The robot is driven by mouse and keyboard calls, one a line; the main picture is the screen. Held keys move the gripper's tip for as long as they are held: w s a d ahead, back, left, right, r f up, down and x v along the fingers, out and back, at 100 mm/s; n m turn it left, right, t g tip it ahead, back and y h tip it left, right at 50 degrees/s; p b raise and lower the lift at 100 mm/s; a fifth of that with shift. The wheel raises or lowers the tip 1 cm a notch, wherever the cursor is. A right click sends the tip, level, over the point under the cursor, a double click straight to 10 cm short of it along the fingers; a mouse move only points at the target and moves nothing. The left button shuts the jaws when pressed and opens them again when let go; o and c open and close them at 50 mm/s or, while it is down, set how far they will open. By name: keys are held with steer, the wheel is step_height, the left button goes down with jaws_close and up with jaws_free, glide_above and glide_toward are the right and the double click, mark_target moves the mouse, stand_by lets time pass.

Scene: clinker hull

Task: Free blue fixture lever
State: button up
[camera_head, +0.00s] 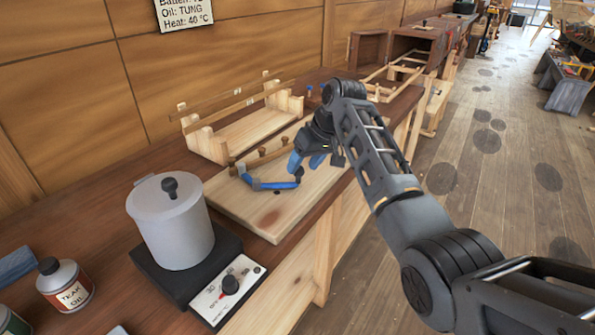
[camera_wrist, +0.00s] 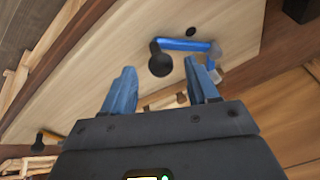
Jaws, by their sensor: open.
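The blue fixture lever (camera_head: 272,185) lies across the light wooden board (camera_head: 245,213) on the bench, with a black knob (camera_head: 299,174) at its right end. In the wrist view the blue lever (camera_wrist: 186,45) runs from the black knob (camera_wrist: 160,62) to a pivot at the right. My gripper (camera_head: 307,161) is above the board, close to the knob end. Its blue fingers are open and empty. In the wrist view the knob appears between the fingertips of my gripper (camera_wrist: 160,67); I cannot tell whether they touch it.
A white lidded pot (camera_head: 172,225) stands on a black hot plate (camera_head: 160,275) at the front left. A teak oil can (camera_head: 66,287) is beside it. Short wooden pegs (camera_head: 262,153) line the board's back edge. A wooden frame (camera_head: 235,130) stands behind. The floor at the right is open.

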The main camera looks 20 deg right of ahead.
mark_target(301, 169)
steer(key=shift+x, duration=2.3)
jaws_close()
